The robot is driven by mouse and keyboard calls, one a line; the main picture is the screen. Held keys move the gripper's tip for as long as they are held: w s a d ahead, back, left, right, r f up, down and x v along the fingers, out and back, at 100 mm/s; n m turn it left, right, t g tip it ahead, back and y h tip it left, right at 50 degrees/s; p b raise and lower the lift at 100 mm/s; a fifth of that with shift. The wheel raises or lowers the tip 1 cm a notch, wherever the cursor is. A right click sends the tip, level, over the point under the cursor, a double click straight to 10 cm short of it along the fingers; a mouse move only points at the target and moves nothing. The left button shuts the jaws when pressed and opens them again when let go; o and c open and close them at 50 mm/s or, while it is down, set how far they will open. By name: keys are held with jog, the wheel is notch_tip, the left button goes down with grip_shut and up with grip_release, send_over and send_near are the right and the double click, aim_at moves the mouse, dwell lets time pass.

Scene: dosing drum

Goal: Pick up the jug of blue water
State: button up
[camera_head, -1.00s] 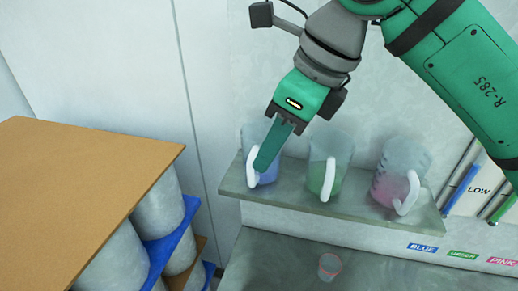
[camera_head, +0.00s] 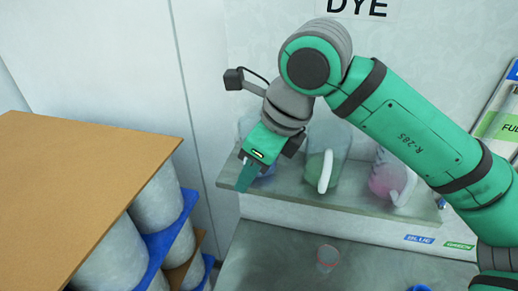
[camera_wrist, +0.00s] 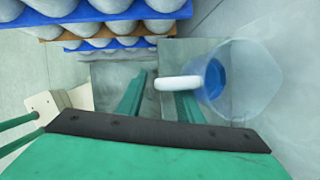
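The clear jug with blue water (camera_head: 268,176) stands at the left end of the grey shelf (camera_head: 335,196), partly hidden behind my gripper (camera_head: 244,178) in the head view. In the wrist view the jug (camera_wrist: 250,85) lies to the right, with its white handle (camera_wrist: 178,83) reaching left. My gripper (camera_wrist: 155,100) is open there, its two fingers apart. The handle crosses in front of the right finger, and its left end shows in the gap between the fingers. I cannot tell whether they touch.
A jug of green water (camera_head: 325,158) and one of pink (camera_head: 388,178) stand further right on the shelf. A small clear cup (camera_head: 327,258) is on the grey surface below. Stacked drums under a brown board (camera_head: 85,185) stand at the left.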

jog(key=shift+a, duration=0.2)
jog(key=c, duration=0.8)
jog(key=shift+a, duration=0.1)
grip_shut()
jog(key=shift+r, duration=0.15)
